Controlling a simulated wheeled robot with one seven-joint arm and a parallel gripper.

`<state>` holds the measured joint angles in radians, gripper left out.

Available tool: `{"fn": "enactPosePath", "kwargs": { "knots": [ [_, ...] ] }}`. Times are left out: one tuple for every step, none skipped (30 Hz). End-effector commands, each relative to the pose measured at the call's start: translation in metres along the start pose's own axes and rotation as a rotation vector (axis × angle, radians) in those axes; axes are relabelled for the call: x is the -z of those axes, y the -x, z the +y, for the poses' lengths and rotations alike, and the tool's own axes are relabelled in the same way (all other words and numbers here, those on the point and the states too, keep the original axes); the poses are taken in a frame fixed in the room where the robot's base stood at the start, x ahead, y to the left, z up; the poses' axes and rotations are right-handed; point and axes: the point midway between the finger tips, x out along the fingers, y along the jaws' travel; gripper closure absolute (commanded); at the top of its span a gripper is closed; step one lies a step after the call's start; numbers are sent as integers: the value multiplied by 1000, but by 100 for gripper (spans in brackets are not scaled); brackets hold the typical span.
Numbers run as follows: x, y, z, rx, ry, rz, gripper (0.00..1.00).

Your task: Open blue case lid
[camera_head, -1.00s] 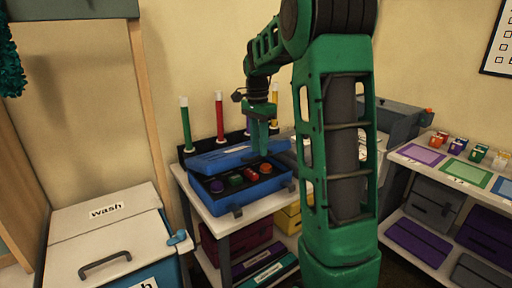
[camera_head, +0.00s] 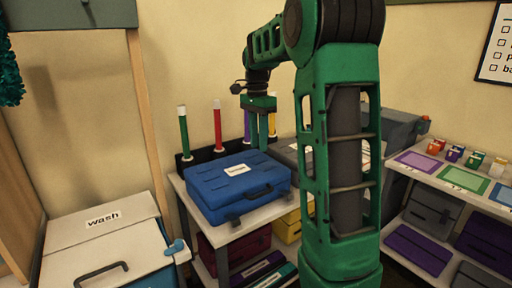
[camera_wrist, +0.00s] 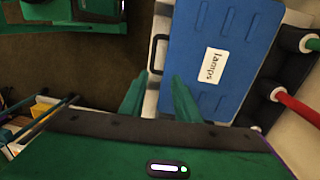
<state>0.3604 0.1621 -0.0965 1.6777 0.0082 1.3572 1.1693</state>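The blue case (camera_head: 215,193) stands on the white-topped shelf unit with its lid down. A white label lies on the lid, and in the wrist view the lid (camera_wrist: 208,30) reads "lamps". The case's dark handle (camera_wrist: 157,54) is on the left side in the wrist view. My gripper (camera_head: 262,130) is above the far part of the case in the head view. In the wrist view its green fingers (camera_wrist: 158,92) are apart with nothing between them, one overlapping the lid's near-left edge. Whether they touch the case cannot be told.
A "wash" bin (camera_head: 105,235) is at left; a shelf with coloured mats (camera_head: 464,178) at right.

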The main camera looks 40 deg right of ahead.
Motion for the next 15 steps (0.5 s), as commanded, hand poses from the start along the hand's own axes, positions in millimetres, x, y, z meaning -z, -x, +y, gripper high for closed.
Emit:
{"fn": "enactPosePath", "kwargs": {
  "knots": [
    [0,4,-1,1,0,0,71],
    [0,5,-1,1,0,1,71],
    [0,8,-1,2,0,1,71],
    [0,9,-1,2,0,1,71],
    [0,11,-1,1,0,1,71],
    [0,14,-2,1,0,1,71],
    [0,15,-2,1,0,1,71],
    [0,17,-2,1,0,1,71],
    [0,20,-2,1,0,1,71],
    [0,21,-3,1,0,1,71],
    [0,23,-3,1,0,1,71],
    [0,25,-3,1,0,1,71],
    [0,27,-3,1,0,1,71],
    [0,29,-3,1,0,1,71],
    [0,31,-4,1,0,1,71]
  ]
}}
